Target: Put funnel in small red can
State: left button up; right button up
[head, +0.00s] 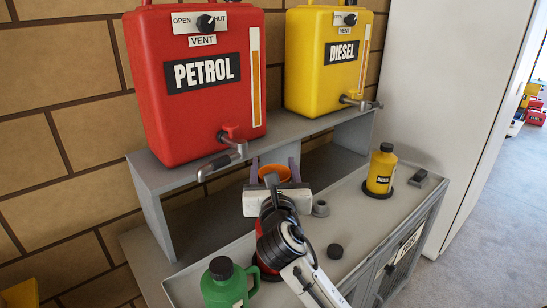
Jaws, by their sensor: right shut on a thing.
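My right gripper (273,168) reaches in from the bottom right over the bench. Its two fingers are shut on an orange funnel (271,174), of which only the upper part shows. The gripper's pale body hides the rest. A red thing (265,271), probably the small red can, stands on the bench beneath my right arm. The arm covers most of it, and its opening is hidden. The funnel is held farther back than this red thing. My left gripper is not in view.
A red petrol tank (199,125) and yellow diesel tank (325,95) stand on a grey shelf (160,180), taps forward. A green can (225,290) and yellow bottle (381,171) stand on the bench (365,225).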

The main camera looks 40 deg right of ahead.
jog(key=shift+w+d+r, duration=0.2)
jog(key=shift+w+d, duration=0.05)
jog(key=shift+w, duration=0.15)
notch_tip(320, 180, down, 6)
jog(key=b, duration=0.5)
jog(key=shift+r, duration=0.2)
jog(key=shift+s+a+p, duration=0.1)
jog(key=shift+p, duration=0.3)
dwell(0.9)
jog(key=shift+p, duration=0.45)
